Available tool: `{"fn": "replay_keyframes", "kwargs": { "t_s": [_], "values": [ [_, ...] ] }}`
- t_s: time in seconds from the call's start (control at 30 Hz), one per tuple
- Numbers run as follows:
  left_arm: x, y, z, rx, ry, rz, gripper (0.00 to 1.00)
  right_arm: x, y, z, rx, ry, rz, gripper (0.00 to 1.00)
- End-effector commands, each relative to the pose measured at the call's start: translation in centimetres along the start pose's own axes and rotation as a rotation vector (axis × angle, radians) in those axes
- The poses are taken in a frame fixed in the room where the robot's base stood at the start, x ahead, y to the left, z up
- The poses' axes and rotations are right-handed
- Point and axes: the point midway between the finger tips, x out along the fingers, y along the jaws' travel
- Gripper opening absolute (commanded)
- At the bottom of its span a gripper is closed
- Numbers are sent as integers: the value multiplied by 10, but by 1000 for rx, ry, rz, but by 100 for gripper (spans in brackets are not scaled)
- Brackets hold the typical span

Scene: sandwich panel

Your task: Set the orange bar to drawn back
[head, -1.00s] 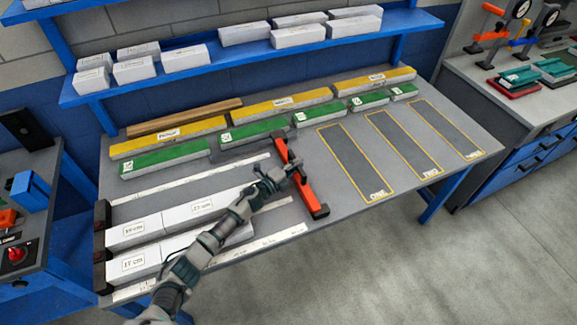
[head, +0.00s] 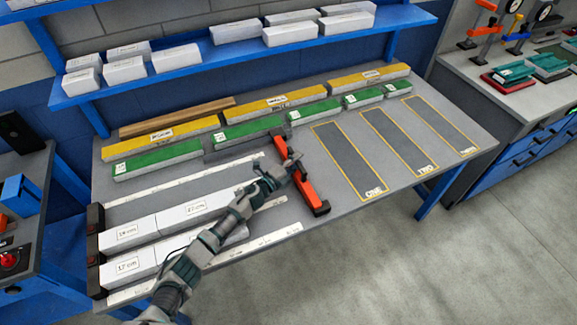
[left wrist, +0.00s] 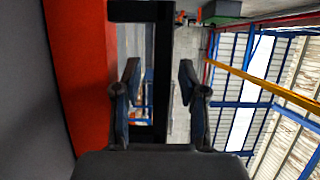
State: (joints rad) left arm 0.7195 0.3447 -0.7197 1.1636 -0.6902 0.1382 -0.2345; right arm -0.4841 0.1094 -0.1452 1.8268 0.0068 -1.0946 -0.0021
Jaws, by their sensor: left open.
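The orange bar (head: 309,191) lies across the right end of the measuring bed on the table, with dark end pieces. The white blocks marked in cm (head: 180,219) lie left of it, apart from it. My left gripper (head: 293,165) is at the middle of the bar, and its arm covers part of the bed. In the left wrist view the gripper (left wrist: 157,78) is open, with a dark handle-like frame (left wrist: 163,65) between and beyond its fingers. The orange bar (left wrist: 85,90) fills the left side there. Whether the fingers touch the handle I cannot tell. My right gripper is not in view.
Green blocks (head: 157,161) and yellow blocks (head: 161,136) stand in rows at the back. Outlined grey lanes (head: 348,160) lie clear to the right. A blue shelf (head: 240,55) with white boxes hangs above the back edge.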

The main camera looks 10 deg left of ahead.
Motion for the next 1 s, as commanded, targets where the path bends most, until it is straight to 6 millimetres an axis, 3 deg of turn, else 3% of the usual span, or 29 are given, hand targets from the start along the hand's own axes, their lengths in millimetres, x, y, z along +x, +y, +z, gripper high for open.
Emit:
{"fn": "replay_keyframes", "kwargs": {
  "t_s": [0.5,0.7,1.0],
  "values": [
    [-102,6,9,-10,1,1,42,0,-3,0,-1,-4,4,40],
    [-117,6,8,-10,2,0,42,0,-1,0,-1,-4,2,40],
    [-118,5,7,-9,1,1,42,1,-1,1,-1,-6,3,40]
  ]
}}
